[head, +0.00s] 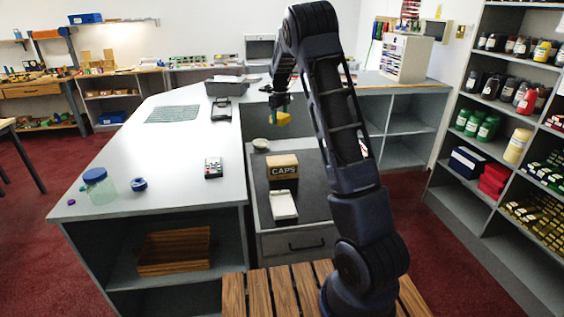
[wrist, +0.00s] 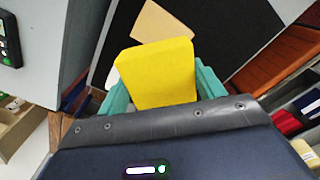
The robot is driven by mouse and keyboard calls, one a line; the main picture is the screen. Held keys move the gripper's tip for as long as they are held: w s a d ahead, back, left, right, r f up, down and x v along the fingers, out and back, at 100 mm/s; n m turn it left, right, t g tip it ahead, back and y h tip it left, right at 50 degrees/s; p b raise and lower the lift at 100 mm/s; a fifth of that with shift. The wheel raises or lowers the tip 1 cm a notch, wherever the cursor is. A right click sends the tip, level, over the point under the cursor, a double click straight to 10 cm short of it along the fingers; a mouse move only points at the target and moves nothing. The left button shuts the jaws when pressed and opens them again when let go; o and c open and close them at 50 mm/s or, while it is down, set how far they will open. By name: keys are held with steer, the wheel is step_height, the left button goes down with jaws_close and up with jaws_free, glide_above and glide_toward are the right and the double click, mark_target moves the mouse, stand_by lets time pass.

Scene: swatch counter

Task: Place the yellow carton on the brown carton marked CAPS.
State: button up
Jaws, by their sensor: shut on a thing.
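The yellow carton (head: 284,119) is held in the air by my gripper (head: 280,106). In the wrist view the yellow carton (wrist: 158,75) sits between the teal fingers of my gripper (wrist: 160,88), which is shut on it. The brown carton marked CAPS (head: 284,172) stands on the dark lower surface, its label facing the head camera. In the head view the yellow carton is above and beyond it, clearly apart. In the wrist view a tan face, apparently the brown carton's top (wrist: 163,22), shows past the yellow carton, which hides part of it.
On the dark surface (head: 315,203), a white object (head: 283,206) lies in front of the brown carton and a small bowl (head: 261,144) stands behind it. The grey counter (head: 180,150) at left holds a jar (head: 99,186), a blue-rimmed roll (head: 138,184) and a black handheld device (head: 213,168).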

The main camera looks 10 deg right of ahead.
mark_target(282, 160)
steer(key=shift+s+d+f, duration=0.1)
steer(key=shift+d+f, duration=0.1)
steer(key=shift+d, duration=0.2)
step_height(282, 160, down, 20)
steer(key=shift+r, duration=0.1)
stand_by(0.4)
steer(key=o, duration=1)
steer(key=shift+c, duration=0.2)
